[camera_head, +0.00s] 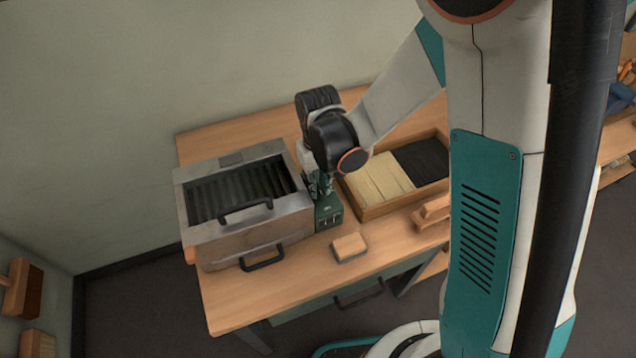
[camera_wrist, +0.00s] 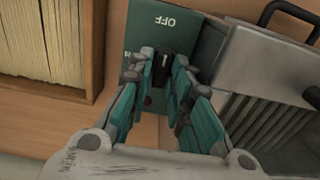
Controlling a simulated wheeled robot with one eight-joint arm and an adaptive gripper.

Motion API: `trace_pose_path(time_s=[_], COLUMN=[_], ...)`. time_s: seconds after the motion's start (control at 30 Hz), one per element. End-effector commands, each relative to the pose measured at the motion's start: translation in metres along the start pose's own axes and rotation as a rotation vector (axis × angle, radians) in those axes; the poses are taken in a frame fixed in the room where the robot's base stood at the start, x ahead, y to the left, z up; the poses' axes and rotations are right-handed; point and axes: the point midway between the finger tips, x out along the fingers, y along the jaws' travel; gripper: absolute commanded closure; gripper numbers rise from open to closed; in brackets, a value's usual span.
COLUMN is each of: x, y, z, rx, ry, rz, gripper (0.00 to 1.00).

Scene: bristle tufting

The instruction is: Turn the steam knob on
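The steam knob (camera_wrist: 162,72) is a small black knob on a green control box (camera_wrist: 150,32) in the wrist view. The word OFF shows upside down on the box, near its upper edge in that view. My gripper (camera_wrist: 163,60) has one fingertip on each side of the knob, with hardly any gap visible, and looks shut on it. In the head view the green box (camera_head: 328,215) stands at the right side of a metal steamer (camera_head: 232,235). My gripper (camera_head: 318,185) reaches down to the box there, and the knob is hidden. A red spot shows beside the left finger.
A wooden tray (camera_head: 372,212) with pale and black bristle bundles lies right of the box. The table's front left (camera_head: 235,300) is clear.

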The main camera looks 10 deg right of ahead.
Motion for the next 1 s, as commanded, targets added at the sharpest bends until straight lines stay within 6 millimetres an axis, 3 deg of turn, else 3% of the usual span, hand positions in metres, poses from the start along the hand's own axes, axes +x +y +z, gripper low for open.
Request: trace_pose_path(time_s=[0.13,0.2,0.23,0.67,1.0], x=[-0.0003,-0.0003,-0.0003,0.0000,0.0008], y=[0.0000,0.0000,0.0000,-0.0002,-0.0012], z=[0.0000,0.0000,0.0000,0.0000,0.0000], rx=[0.000,0.000,0.000,-0.042,-0.270], ry=[0.000,0.000,0.000,0.000,0.000], rz=[0.000,0.000,0.000,0.000,0.000], gripper=[0.83,0.99,1.00,1.00,1.00])
